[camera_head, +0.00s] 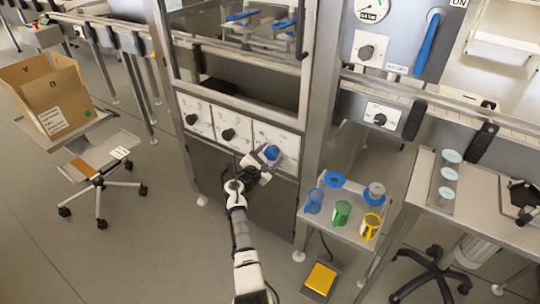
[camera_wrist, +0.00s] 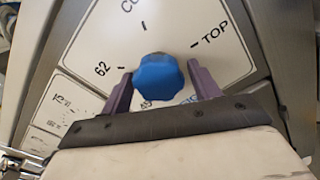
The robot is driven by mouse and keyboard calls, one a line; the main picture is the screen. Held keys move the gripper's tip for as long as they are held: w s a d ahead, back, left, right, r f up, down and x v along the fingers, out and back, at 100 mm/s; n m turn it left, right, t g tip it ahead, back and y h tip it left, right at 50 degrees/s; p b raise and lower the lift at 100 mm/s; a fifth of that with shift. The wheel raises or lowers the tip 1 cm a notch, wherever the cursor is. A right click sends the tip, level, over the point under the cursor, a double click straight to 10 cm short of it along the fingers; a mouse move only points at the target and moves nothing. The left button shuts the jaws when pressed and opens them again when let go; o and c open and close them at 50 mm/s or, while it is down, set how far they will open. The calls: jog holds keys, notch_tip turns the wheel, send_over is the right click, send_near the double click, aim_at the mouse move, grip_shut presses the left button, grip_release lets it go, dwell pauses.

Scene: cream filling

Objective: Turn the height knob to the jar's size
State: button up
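The blue lobed knob (camera_head: 272,153) is the rightmost of the three knobs on the white panels under the machine window. In the wrist view the blue knob (camera_wrist: 159,76) sits between the two purple fingers of my gripper (camera_wrist: 162,88). The fingers are open, one on each side of the knob, with a narrow gap visible on the right; contact on the left is unclear. Around it the dial plate (camera_wrist: 215,25) reads "62", "TOP" and a cut-off "CO"; lower markings are partly hidden. I cannot make out a pointer on the knob. My gripper (camera_head: 262,165) also shows in the head view. No jar is clearly recognisable.
Two black knobs (camera_head: 228,134) sit left of the blue one. A small side table (camera_head: 340,232) at right holds blue, green and yellow holders. A yellow pedal (camera_head: 320,278) lies on the floor. A cardboard box (camera_head: 50,95) stands at left.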

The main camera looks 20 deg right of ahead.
jog(key=shift+o, duration=0.5)
jog(key=v, duration=1.3)
jog(key=shift+s+a+b, duration=0.25)
jog(key=shift+a+b, duration=0.05)
jog(key=shift+b, duration=0.1)
jog(key=shift+a, duration=0.1)
